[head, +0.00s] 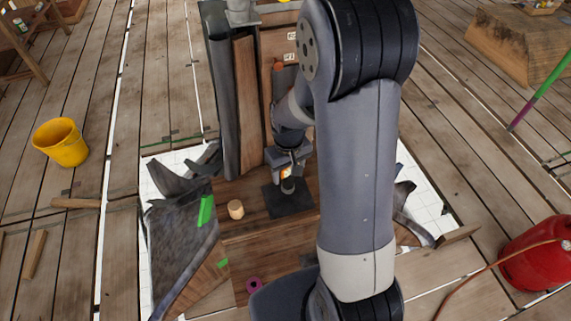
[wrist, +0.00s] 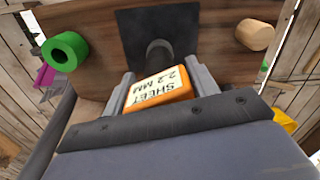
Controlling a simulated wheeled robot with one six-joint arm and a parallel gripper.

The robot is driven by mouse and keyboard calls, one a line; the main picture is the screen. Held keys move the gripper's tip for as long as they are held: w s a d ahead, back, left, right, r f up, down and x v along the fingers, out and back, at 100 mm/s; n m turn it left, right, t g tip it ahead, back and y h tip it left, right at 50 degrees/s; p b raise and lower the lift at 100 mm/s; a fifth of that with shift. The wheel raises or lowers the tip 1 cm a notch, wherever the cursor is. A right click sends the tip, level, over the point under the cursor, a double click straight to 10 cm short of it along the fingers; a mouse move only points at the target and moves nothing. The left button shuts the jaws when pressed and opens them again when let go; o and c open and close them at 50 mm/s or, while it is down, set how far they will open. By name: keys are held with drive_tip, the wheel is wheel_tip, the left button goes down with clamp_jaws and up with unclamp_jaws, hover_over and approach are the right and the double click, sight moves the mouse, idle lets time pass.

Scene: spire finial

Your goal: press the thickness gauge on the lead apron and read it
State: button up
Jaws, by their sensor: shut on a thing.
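My gripper (head: 287,168) is shut on an orange thickness gauge (wrist: 163,91). Its pale display faces the wrist camera, upside down, and reads "SHEET 2.2 MM". A dark round probe (wrist: 159,52) extends from the gauge to a flat, dark grey square sheet (head: 289,205) on the wooden face; it appears to touch it, though the exact contact is hard to see. The square also shows in the wrist view (wrist: 135,30). Crumpled dark grey sheeting (head: 178,235) spreads at the left of the wood; I cannot tell which grey piece is the lead apron.
A wooden peg (head: 236,209) stands left of the square. A green ring (wrist: 65,51) and a magenta ring (head: 254,285) are near. A yellow bucket (head: 60,142) stands left, a red tank (head: 537,254) right. White gaps surround the wooden base.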

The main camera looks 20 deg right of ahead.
drive_tip(key=shift+f, duration=0.15)
drive_tip(key=shift+f+b, duration=2)
drive_tip(key=shift+f, duration=0.2)
drive_tip(key=o, duration=1.2)
drive_tip(key=shift+c, duration=0.2)
wheel_tip(320, 180, up, 11)
drive_tip(key=shift+f, duration=0.1)
